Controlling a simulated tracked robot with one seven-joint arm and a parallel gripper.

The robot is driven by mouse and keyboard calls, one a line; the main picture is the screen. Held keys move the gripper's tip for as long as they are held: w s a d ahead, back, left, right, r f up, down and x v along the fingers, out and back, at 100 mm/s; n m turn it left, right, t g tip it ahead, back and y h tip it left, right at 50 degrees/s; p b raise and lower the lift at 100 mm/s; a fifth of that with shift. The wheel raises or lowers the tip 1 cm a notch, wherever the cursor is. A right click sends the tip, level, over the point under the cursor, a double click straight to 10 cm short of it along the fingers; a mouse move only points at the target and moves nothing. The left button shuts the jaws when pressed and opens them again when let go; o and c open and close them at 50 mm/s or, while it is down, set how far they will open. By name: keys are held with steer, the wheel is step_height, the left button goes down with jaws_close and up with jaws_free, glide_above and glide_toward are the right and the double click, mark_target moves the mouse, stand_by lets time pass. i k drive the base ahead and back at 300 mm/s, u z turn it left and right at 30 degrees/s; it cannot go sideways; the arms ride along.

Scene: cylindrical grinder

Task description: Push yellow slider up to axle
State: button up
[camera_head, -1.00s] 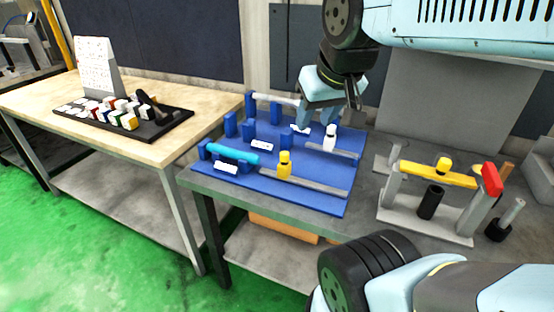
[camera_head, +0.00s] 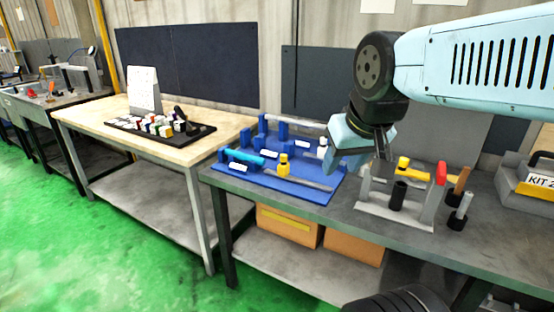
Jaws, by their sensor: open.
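The blue fixture board (camera_head: 300,190) lies on the grey bench. The yellow slider (camera_head: 283,166) stands upright on the front grey rail of this board. The cyan axle (camera_head: 245,157) rests in blue supports to the left of the slider, with a gap between them. A white slider (camera_head: 322,147) stands on the rail behind. My gripper (camera_head: 334,168) is open and appears empty near the right end of the board, to the right of the yellow slider and apart from it in the picture. Its fingers overlap and hide part of the board; their height above it is unclear.
A grey stand (camera_head: 396,215) with a yellow bar (camera_head: 415,169) and red end block is right of the board. A yellow KIT case (camera_head: 535,186) sits at the far right. A wooden table (camera_head: 90,113) with a black tray (camera_head: 160,125) is at left.

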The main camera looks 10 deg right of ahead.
mark_target(283, 167)
steer(key=u, duration=0.35)
steer(key=i, duration=1)
steer(key=z, duration=0.05)
